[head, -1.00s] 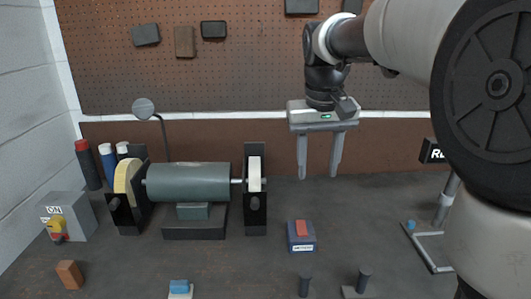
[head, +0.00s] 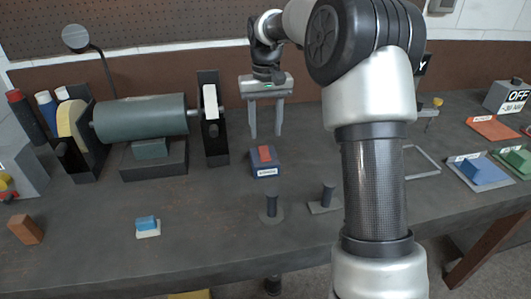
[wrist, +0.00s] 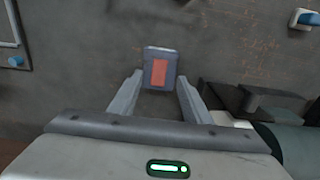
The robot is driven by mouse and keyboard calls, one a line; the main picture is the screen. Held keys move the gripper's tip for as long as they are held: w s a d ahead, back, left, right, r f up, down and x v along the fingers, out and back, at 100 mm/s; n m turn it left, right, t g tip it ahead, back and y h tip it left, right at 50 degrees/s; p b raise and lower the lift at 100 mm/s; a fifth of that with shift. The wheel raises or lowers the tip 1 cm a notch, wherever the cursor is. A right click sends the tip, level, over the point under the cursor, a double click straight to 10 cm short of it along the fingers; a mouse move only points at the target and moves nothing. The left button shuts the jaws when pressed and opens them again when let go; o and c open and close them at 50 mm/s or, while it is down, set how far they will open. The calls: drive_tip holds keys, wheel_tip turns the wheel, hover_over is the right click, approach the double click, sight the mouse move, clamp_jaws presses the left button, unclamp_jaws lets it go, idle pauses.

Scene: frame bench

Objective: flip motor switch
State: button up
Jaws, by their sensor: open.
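A small dark-blue box (head: 265,162) with a red rocker-like top (head: 264,153) and a white label stands on the bench, right of the grinder; the label is too small to read. My gripper (head: 265,134) is open and empty, pointing down just above and behind this box in the head view. In the wrist view the box (wrist: 161,69) with its red top shows between and beyond the open fingers (wrist: 160,90). A grey box (head: 22,172) with a yellow and red knob is cut off at the left edge.
The bench grinder (head: 145,125) stands left of my gripper. A grey OFF box (head: 507,97) and coloured trays (head: 493,128) are at the right. An orange-brown block (head: 26,229) and a small blue-topped piece (head: 147,226) lie front left.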

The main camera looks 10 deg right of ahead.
sight(266, 156)
wheel_tip(266, 156, down, 8)
drive_tip(key=shift+f+b, duration=0.1)
drive_tip(key=shift+b, duration=0.35)
drive_tip(key=shift+c, duration=0.2)
